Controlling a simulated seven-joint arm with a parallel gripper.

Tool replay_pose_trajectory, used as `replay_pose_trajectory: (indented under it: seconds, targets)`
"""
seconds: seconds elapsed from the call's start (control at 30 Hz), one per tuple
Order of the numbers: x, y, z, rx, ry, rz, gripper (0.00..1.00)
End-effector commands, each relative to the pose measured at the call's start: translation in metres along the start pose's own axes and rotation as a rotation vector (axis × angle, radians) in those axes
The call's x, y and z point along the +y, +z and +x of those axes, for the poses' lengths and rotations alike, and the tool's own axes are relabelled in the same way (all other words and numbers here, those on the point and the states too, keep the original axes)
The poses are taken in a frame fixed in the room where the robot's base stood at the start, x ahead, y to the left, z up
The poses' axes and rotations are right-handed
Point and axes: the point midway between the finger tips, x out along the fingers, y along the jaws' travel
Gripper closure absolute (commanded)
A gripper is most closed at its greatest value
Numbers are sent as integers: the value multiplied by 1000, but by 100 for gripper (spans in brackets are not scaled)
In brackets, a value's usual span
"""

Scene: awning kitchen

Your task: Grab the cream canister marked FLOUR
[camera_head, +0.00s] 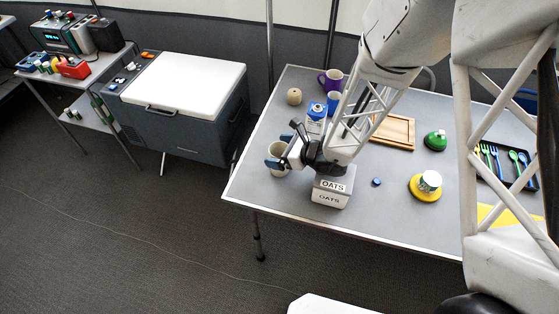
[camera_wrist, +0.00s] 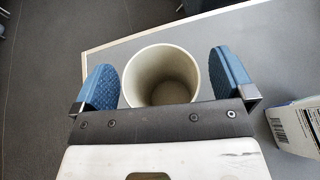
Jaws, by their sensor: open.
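A cream open-topped canister (camera_head: 281,153) stands near the left end of the grey table, partly hidden by my gripper. The wrist view looks down into the empty canister (camera_wrist: 161,76). No FLOUR marking shows in either view. My gripper (camera_head: 284,147) is open, with its two blue fingers on opposite sides of the canister. In the wrist view my gripper (camera_wrist: 165,80) has a finger to the left and a finger to the right of the canister, with a gap on each side.
A box marked OATS (camera_head: 331,189) stands close to my gripper, toward the front edge. A blue-and-white carton (camera_head: 316,114), a round beige object (camera_head: 294,96) and a purple mug (camera_head: 331,80) stand behind. A wooden board (camera_head: 394,132) lies farther right.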

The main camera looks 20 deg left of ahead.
Motion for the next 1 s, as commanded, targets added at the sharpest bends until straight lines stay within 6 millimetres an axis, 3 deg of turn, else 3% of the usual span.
replay_pose_trajectory:
  seconds: [0.37,0.8,1.0]
  targets:
    - [0,0,0,0,0,0,2]
    - [0,0,0,0,0,0,69]
    - [0,0,0,0,0,0,70]
